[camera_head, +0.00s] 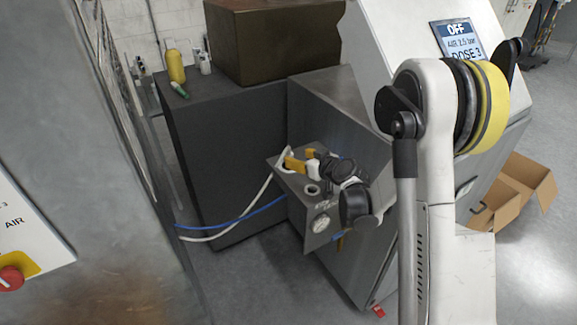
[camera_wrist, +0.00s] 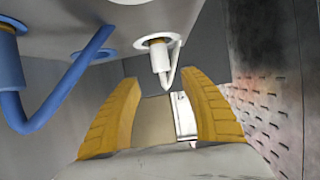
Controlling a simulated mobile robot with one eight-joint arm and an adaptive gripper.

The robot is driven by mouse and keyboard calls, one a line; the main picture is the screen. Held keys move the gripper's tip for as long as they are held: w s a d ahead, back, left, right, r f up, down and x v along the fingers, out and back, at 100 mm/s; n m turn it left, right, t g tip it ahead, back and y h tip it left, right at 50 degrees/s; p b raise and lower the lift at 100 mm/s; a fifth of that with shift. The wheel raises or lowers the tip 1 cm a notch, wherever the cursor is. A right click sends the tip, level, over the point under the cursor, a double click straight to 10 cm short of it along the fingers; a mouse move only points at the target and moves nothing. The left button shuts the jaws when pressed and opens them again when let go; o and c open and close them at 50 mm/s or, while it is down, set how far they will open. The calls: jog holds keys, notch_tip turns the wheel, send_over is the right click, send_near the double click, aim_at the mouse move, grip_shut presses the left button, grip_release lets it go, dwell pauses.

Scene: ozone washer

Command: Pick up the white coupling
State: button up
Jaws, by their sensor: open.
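The white coupling (camera_wrist: 160,55) shows at the top middle of the wrist view, under a pale round collar with a darker brass-like ring, with a white hose end (camera_wrist: 174,68) beside it. My gripper (camera_wrist: 160,78) is open, its two yellow fingers spread below the coupling in that view. The coupling appears just beyond the fingertips, between them; contact cannot be told. In the head view my gripper (camera_head: 300,158) is at the top of a small grey gauge box (camera_head: 322,238). A white hose (camera_head: 257,203) curves up to it; the coupling itself cannot be made out there.
A blue fitting (camera_wrist: 10,75) with a blue hose (camera_wrist: 70,80) hangs left of the white coupling. A perforated dark wall (camera_wrist: 270,80) stands close on the right. In the head view, a dark cabinet (camera_head: 215,130) stands behind, and a grey metal machine (camera_head: 120,230) is at left.

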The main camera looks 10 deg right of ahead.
aim_at(291, 155)
jog(key=b+x, duration=0.2)
jog(key=x, duration=0.4)
jog(key=shift+a+f, duration=0.15)
jog(key=shift+f, duration=0.1)
jog(key=shift+s+r, duration=0.1)
grip_shut()
